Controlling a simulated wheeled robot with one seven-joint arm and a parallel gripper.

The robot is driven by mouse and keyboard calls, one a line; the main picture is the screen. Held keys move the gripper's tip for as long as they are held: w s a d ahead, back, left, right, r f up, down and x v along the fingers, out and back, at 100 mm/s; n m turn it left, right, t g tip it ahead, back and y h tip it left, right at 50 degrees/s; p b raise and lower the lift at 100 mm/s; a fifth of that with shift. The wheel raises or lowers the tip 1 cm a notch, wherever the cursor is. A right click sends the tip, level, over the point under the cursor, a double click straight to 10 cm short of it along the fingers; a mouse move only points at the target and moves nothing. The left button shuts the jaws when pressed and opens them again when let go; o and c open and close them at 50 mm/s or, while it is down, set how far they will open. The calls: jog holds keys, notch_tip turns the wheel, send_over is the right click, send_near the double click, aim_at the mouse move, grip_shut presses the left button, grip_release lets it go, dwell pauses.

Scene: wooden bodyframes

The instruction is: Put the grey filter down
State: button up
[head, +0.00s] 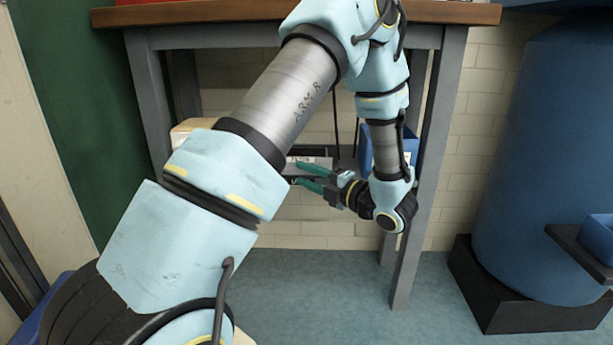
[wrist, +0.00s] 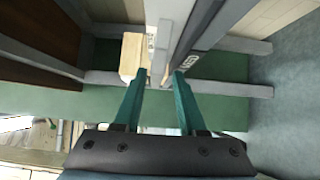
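My gripper (head: 298,174) is under the workbench, pointing left, with its teal fingers apart. I see nothing clearly clasped between them in the head view. A grey flat piece with a pale label (head: 310,160) lies just behind the upper finger at shelf height. It looks like the grey filter, but the finger covers part of it. In the wrist view the gripper (wrist: 159,72) has its two fingers either side of a long pale grey edge (wrist: 172,25). I cannot tell whether that edge is the filter or the shelf, or whether a finger touches it.
The workbench (head: 452,13) stands on grey legs, one close to my forearm. A beige box (head: 192,130) sits at the shelf's left; it also shows in the wrist view (wrist: 131,57). A blue bin (head: 411,147) is at the right. A large blue drum (head: 545,160) stands further right.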

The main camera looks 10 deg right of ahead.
jog(key=shift+o, duration=0.3)
jog(key=shift+r, duration=0.2)
jog(key=shift+s+d+p, duration=0.2)
jog(key=shift+p, duration=0.1)
jog(key=p+v, duration=0.2)
jog(key=v, duration=0.9)
jog(key=shift+s+p, duration=0.2)
jog(key=shift+p, duration=0.1)
jog(key=shift+d, duration=0.15)
